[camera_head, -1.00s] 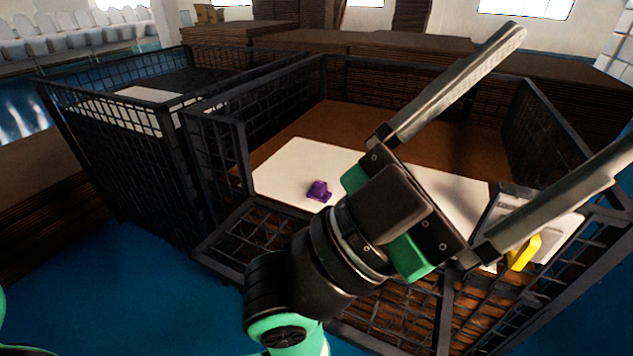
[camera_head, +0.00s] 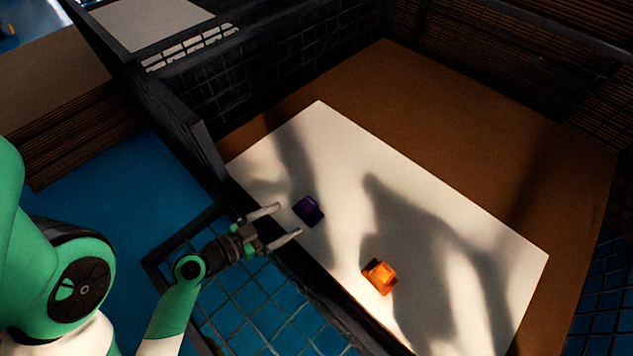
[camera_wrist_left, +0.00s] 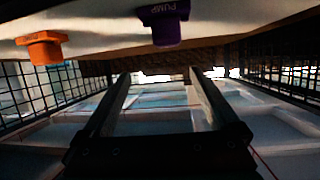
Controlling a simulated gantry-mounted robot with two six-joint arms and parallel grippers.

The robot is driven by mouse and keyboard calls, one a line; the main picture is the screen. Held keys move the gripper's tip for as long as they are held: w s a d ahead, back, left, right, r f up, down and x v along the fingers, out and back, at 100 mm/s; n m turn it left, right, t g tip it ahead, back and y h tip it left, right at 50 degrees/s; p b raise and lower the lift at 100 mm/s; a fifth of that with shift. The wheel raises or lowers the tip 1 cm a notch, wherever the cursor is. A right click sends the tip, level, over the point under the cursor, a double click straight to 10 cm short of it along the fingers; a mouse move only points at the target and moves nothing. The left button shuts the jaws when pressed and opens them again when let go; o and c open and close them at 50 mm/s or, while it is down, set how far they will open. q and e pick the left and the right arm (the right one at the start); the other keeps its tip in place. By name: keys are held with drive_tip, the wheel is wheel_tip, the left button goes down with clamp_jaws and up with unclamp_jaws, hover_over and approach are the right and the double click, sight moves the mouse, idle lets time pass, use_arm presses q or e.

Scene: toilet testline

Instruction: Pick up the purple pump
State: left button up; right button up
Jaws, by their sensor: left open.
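The purple pump (camera_head: 308,210) is a small dark purple block on the white board (camera_head: 440,225), near its left front edge. My left gripper (camera_head: 288,219) reaches in from the left, open and empty. In the head view its fingertips are just left of the pump, with a small gap. In the left wrist view the purple pump (camera_wrist_left: 165,28), marked "PUMP", hangs from the top because the picture is upside down. There it appears above the open left gripper (camera_wrist_left: 160,74), not between the fingers. My right gripper is not in view.
An orange part (camera_head: 380,276) sits on the board to the right of the pump; it also shows in the wrist view (camera_wrist_left: 42,47). A dark mesh cage (camera_head: 270,70) surrounds the board, with its front mesh under my left arm. The board is otherwise clear.

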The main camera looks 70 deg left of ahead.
use_arm(q)
drive_tip(key=s, duration=0.2)
drive_tip(key=s+n, duration=0.1)
drive_tip(key=shift+s+d+f+g+y, duration=0.15)
drive_tip(key=shift+f+g+y, duration=0.1)
drive_tip(key=shift+g+y, duration=0.15)
drive_tip(key=p, duration=0.3)
approach(307, 204)
drive_tip(key=x, duration=0.3)
drive_tip(key=shift+f, duration=0.25)
drive_tip(key=shift+w, duration=0.4)
drive_tip(key=p+x, duration=0.1)
drive_tip(key=x, duration=0.3)
drive_tip(key=shift+w, duration=0.15)
drive_tip(key=shift+w+a+f, duration=0.1)
drive_tip(key=shift+w+a, duration=0.05)
drive_tip(key=shift+a, duration=0.1)
clamp_jaws()
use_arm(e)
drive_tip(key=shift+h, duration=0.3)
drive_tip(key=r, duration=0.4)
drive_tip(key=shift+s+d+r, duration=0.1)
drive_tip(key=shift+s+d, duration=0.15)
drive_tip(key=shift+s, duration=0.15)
